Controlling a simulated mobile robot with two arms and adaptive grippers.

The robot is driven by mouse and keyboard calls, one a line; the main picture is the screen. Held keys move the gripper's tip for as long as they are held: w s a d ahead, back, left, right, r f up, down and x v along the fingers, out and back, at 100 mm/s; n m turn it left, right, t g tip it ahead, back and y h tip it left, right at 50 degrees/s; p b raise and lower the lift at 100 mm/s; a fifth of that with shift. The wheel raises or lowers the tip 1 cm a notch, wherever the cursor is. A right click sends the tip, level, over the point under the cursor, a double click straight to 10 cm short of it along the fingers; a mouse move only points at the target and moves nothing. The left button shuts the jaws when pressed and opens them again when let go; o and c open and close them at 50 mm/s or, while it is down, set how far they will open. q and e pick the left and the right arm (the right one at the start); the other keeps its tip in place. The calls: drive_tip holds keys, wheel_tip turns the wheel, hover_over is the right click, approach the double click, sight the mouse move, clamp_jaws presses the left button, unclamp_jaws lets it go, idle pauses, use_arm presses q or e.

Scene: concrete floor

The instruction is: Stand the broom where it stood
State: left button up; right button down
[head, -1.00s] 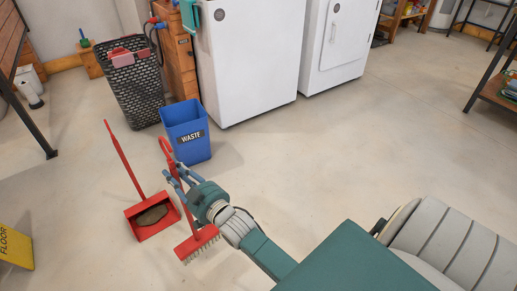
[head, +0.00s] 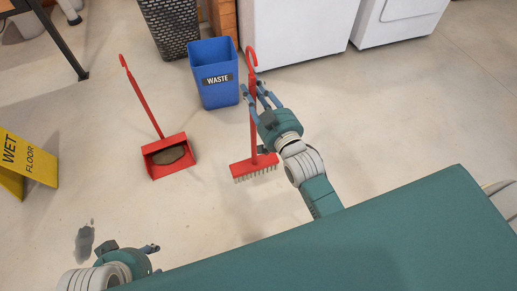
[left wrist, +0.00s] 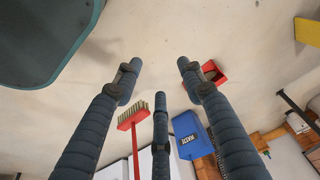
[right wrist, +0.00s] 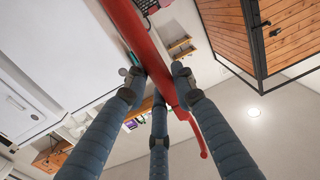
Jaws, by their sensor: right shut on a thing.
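The broom (head: 254,168) has a red hooked handle and a red head with pale bristles. It is roughly upright, right of the blue bin's front in the head view; I cannot tell whether its bristles touch the floor. My right gripper (head: 258,95) is shut around the upper handle, and the handle (right wrist: 145,45) crosses between its fingers in the right wrist view. My left gripper (head: 150,248) is low at the left, empty, with fingers apart in the left wrist view (left wrist: 160,80). The broom head also shows there (left wrist: 133,116).
A red dustpan (head: 150,147) holding brown dirt stands left of the broom. A blue waste bin (head: 218,95) stands behind, near a dark basket (head: 170,25) and white appliances (head: 300,25). A yellow wet-floor sign (head: 38,163) and a grey stain (head: 85,240) are left. Floor at right is clear.

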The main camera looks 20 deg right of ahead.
drive_tip(key=b, duration=0.1)
hover_over(255, 127)
drive_tip(key=w, duration=0.1)
wheel_tip(255, 127, down, 4)
use_arm(q)
drive_tip(key=w+d+r+t+h+b, duration=0.1)
drive_tip(key=w+d+r+t, duration=0.2)
drive_tip(key=w+r+t, duration=0.35)
drive_tip(key=w+d+r+t+h+b, duration=0.1)
drive_tip(key=w+d+r+t, duration=0.2)
drive_tip(key=w, duration=0.7)
use_arm(e)
drive_tip(key=f+b, duration=0.1)
drive_tip(key=f, duration=0.5)
drive_tip(key=f+b, duration=0.2)
drive_tip(key=f, duration=0.4)
drive_tip(key=shift+w+d+f, duration=0.1)
drive_tip(key=shift+d+f, duration=0.1)
drive_tip(key=shift+f, duration=0.1)
use_arm(q)
wheel_tip(255, 127, up, 17)
drive_tip(key=w+d+t+h, duration=0.2)
drive_tip(key=t+h, duration=0.1)
drive_tip(key=t, duration=0.4)
drive_tip(key=shift+w+d+f+m, duration=0.2)
drive_tip(key=shift+w+d+m, duration=0.05)
drive_tip(key=shift+w+m, duration=0.15)
